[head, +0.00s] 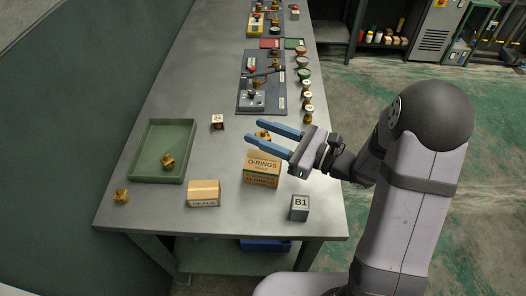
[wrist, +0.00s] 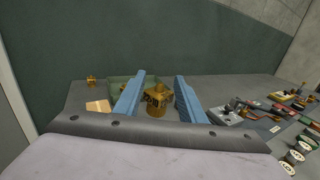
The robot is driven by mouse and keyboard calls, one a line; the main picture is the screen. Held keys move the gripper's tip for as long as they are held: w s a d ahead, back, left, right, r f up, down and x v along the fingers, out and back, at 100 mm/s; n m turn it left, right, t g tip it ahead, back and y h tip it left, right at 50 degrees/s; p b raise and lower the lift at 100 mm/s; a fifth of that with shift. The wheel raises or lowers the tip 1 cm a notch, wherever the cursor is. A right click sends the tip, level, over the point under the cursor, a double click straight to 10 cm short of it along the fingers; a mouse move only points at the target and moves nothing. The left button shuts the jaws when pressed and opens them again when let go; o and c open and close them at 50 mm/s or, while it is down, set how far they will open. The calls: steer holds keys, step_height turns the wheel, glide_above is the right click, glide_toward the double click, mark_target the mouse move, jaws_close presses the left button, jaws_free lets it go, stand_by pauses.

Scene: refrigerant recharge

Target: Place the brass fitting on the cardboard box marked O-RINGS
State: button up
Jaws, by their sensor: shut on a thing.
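A brass fitting (head: 263,134) is between the two blue fingers of my gripper (head: 256,132), which is shut on it. It also shows between the fingers in the wrist view (wrist: 156,98). The cardboard box marked O-RINGS (head: 262,169) stands on the bench, just in front of and below the fingers in the head view; part of its upper side lies behind the near finger. I cannot tell the exact height of the fitting over the box. The O-RINGS box is not visible in the wrist view.
A green tray (head: 128,160) holds another brass piece (head: 168,160); one more brass piece (head: 121,196) lies by the front-left edge. A smaller cardboard box (head: 203,193) and a grey B1 block (head: 300,207) stand nearby.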

steer(key=shift+f, duration=3.35)
steer(key=shift+f, duration=0.15)
steer(key=o, duration=1.1)
steer(key=shift+r+p, duration=0.2)
steer(key=shift+p, duration=0.1)
steer(key=b+v, duration=0.3)
steer(key=v, duration=0.9)
steer(key=shift+f, duration=0.1)
